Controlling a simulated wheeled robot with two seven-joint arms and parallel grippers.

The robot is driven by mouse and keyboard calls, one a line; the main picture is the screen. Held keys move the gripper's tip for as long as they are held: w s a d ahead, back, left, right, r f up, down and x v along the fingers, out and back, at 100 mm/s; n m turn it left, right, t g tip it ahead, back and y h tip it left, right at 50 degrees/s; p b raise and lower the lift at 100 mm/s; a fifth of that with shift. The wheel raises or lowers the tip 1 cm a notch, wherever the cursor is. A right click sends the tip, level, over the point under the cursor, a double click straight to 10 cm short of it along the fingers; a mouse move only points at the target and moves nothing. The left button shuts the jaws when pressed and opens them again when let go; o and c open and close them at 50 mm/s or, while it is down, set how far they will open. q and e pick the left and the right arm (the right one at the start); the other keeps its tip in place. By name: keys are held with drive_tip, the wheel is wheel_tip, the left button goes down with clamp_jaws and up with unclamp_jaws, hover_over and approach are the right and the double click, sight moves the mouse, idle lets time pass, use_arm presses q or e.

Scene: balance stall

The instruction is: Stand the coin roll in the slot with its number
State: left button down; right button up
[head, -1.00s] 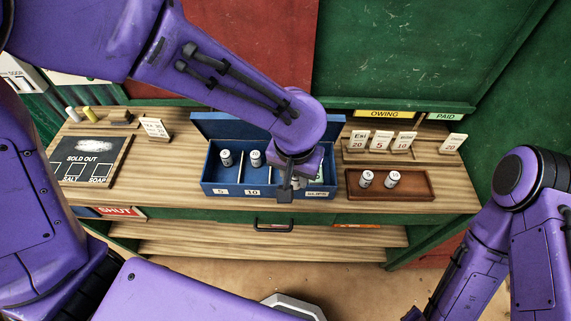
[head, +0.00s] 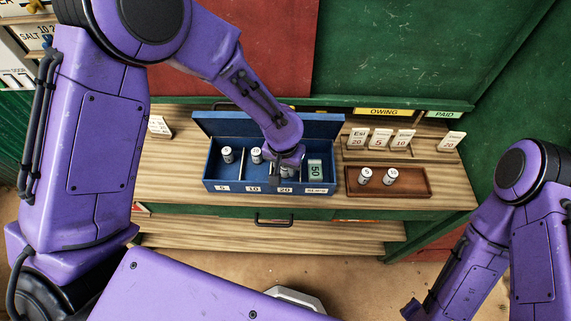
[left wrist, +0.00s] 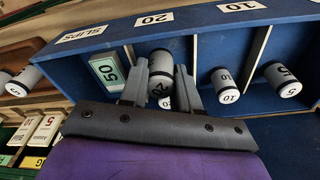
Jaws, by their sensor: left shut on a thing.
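The blue cash box (head: 212,172) stands open on the counter, with front labels 5, 10, 20 and SLIPS. My left gripper (head: 284,172) is at the compartment labelled 20. Whether the roll touches the floor of the slot is unclear. A white round end shows just below it, partly hidden. A 5 roll (head: 227,155) stands in slot 5 and a 10 roll (head: 256,155) in slot 10. My right gripper is out of view.
Thin dividers separate the slots. A green 50 slip (head: 315,170) is in the SLIPS compartment. A brown tray (head: 410,188) to the right holds two rolls (head: 365,176). Price cards (head: 380,138) stand behind it.

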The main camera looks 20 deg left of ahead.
use_arm(q)
drive_tip(key=shift+s+f, duration=0.1)
drive_tip(key=shift+f, duration=0.4)
drive_tip(key=c, duration=0.8)
unclamp_jaws()
drive_tip(key=shift+r, duration=0.1)
drive_tip(key=r, duration=0.4)
drive_tip(key=s+r, duration=0.1)
drive_tip(key=r, duration=0.8)
drive_tip(key=shift+s+b, duration=0.2)
drive_tip(key=shift+b, duration=0.15)
